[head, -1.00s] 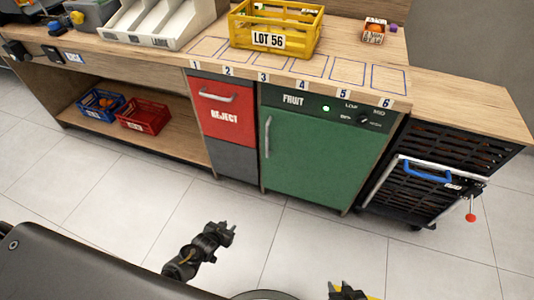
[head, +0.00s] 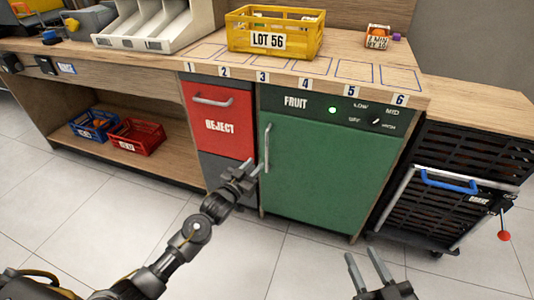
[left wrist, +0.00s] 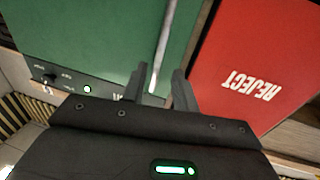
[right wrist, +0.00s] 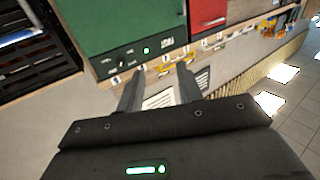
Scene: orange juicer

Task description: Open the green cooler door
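The green cooler door (head: 325,168) is shut, under a dark panel labelled FRUIT (head: 330,110) with a green light and a knob. Its vertical silver handle (head: 267,147) runs along the door's left edge. My left gripper (head: 249,172) is open, just left of and near the handle's lower part. In the left wrist view the handle (left wrist: 165,45) rises between and beyond the two fingertips (left wrist: 160,82); I cannot tell whether they touch it. My right gripper (head: 366,268) is open and empty, low in front of the cooler, to the right.
The red REJECT drawer (head: 220,115) is left of the cooler. A black slatted cart (head: 445,200) with a blue handle stands at the right. A yellow LOT 56 crate (head: 275,30) sits on the counter. The floor in front is clear.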

